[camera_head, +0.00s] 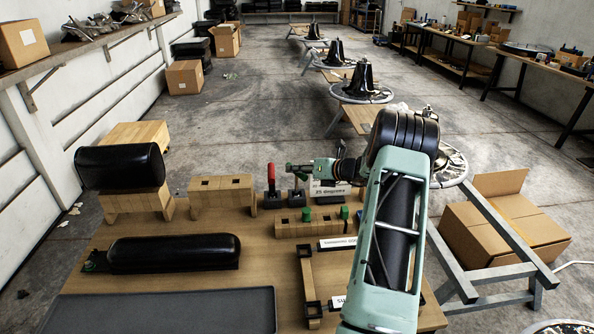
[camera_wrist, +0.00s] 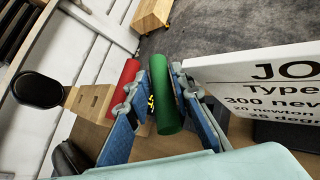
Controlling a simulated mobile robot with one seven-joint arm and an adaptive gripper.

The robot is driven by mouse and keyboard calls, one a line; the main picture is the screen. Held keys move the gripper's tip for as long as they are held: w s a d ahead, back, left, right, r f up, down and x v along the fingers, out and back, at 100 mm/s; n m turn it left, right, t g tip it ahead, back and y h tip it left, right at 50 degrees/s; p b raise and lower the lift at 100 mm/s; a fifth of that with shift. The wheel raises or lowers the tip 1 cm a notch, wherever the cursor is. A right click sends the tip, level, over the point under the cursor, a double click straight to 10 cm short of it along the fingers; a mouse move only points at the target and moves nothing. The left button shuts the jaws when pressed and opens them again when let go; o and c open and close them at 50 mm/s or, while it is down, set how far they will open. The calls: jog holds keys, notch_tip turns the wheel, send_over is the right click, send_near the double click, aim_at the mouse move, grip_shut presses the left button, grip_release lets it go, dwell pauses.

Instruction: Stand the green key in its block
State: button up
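The green key shows in the wrist view (camera_wrist: 165,97) as a green cylinder handle between my gripper's two blue fingers, which close on it from both sides. In the head view, my gripper (camera_head: 300,171) reaches left from my arm to the green key (camera_head: 289,170). The key is about upright over a small dark block (camera_head: 297,197). I cannot tell whether its lower end is in the block or just above it. A red key (camera_head: 271,178) stands upright in the neighbouring dark block (camera_head: 272,199); its red handle also shows in the wrist view (camera_wrist: 122,84).
A wooden block with green pegs (camera_head: 290,228) lies in front. A white printed sign (camera_head: 328,189) stands close right of my gripper. Wooden stands (camera_head: 221,190), black cushions (camera_head: 174,252) and a dark mat (camera_head: 170,312) fill the table's left side.

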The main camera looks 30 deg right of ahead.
jog(key=o, duration=0.3)
jog(key=shift+o, duration=0.2)
